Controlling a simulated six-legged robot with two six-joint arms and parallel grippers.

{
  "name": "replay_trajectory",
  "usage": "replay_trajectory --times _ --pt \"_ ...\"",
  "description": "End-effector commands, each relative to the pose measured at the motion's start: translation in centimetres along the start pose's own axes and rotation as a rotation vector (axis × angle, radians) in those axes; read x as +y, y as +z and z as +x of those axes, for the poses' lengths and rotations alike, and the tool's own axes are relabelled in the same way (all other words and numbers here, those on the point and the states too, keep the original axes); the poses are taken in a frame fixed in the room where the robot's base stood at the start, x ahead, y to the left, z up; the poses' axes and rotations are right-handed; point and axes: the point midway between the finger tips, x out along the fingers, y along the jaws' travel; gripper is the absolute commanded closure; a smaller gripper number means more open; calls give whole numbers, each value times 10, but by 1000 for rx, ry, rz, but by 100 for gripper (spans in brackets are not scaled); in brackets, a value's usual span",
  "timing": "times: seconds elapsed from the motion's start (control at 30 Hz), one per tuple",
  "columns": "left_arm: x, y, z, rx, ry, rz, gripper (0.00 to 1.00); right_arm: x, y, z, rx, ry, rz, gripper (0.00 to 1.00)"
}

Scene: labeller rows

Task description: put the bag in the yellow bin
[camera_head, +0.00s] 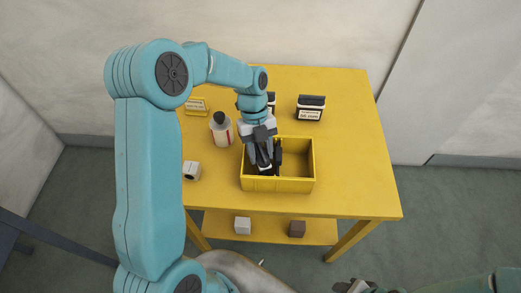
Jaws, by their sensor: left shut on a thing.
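The yellow bin (300,185) stands on the front part of the yellow table, its open top facing up. My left gripper (265,163) reaches down into the left half of the bin and is shut on a small dark thing, taken as the bag (264,171). The fingers and the bin's front wall hide most of it, so I cannot tell whether it touches the bin floor. The right half of the bin looks empty. My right gripper (354,286) shows only partly at the bottom edge, and its jaws are not clear.
On the yellow table (350,160) stand a white bottle with a dark cap (221,131), a white block (191,170), a yellow labelled item (197,105) and a black-topped labelled box (311,108). A similar dark item is partly behind my arm. The lower shelf holds a white cube (243,225) and a brown cube (297,229).

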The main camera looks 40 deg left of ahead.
Motion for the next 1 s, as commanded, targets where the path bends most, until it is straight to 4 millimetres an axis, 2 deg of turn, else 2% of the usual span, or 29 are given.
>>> replay_trajectory --times 0.37,0.4,0.67,0.8,0.87,1.0 --pt "0 2 5 -1 -1 0 98 2 0 5 0 0 0 57" --pt "0 2 4 -1 -1 0 50 1 0 4 0 0 0 57" --pt "0 2 3 -1 0 0 49 1 0 3 0 0 0 57" --pt "-1 0 -5 -2 -2 0 49 0 0 0 0 0 0 57" --pt "-1 1 -13 -4 -3 0 49 1 0 2 0 0 0 57" --pt "-1 1 -46 -6 -5 0 49 2 0 6 0 0 0 57"
